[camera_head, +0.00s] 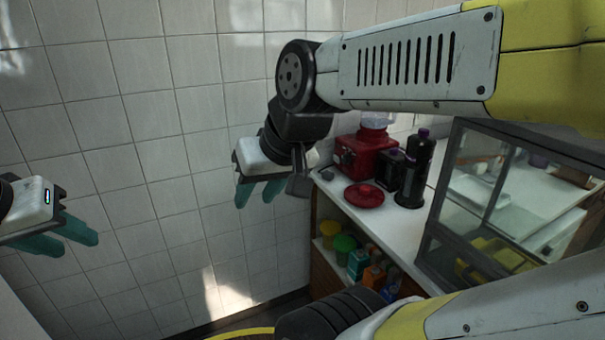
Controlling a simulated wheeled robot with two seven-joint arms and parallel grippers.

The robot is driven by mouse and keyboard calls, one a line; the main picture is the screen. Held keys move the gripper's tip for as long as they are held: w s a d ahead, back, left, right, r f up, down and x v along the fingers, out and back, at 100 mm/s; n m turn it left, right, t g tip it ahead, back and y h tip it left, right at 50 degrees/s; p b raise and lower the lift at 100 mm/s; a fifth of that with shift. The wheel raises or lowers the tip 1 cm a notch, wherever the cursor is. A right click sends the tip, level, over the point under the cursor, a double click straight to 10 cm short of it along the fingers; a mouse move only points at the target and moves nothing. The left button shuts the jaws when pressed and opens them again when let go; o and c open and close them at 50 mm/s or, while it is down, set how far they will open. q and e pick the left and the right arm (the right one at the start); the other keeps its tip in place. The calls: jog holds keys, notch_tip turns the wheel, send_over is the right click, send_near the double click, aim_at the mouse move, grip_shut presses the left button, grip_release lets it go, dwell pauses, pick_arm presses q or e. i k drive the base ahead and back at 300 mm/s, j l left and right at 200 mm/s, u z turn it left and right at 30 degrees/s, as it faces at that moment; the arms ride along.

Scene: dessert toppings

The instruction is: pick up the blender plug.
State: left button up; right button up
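The red blender (366,153) stands on the white counter at its back left, with its clear jar partly hidden behind my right arm. A small dark grey piece (327,174) lies on the counter's left corner beside the blender; I cannot tell whether it is the plug. No cord is clearly visible. My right gripper (258,194) hangs left of the counter in front of the tiled wall, its teal fingers apart and empty. My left gripper (75,237) is at the left edge, far from the blender, its teal fingers apart and empty.
A red lid (363,196) lies on the counter (395,229) before the blender. A dark bottle (416,167) stands to the right, near a glass display case (485,205). Coloured containers (345,244) fill the shelf below. The space before the wall is clear.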

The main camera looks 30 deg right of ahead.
aim_at(327, 175)
jog(key=i+z, duration=0.4)
jog(key=i+j+z, duration=0.25)
jog(key=i+z, duration=0.2)
jog(key=i+j+z, duration=0.4)
jog(key=k+l, duration=0.05)
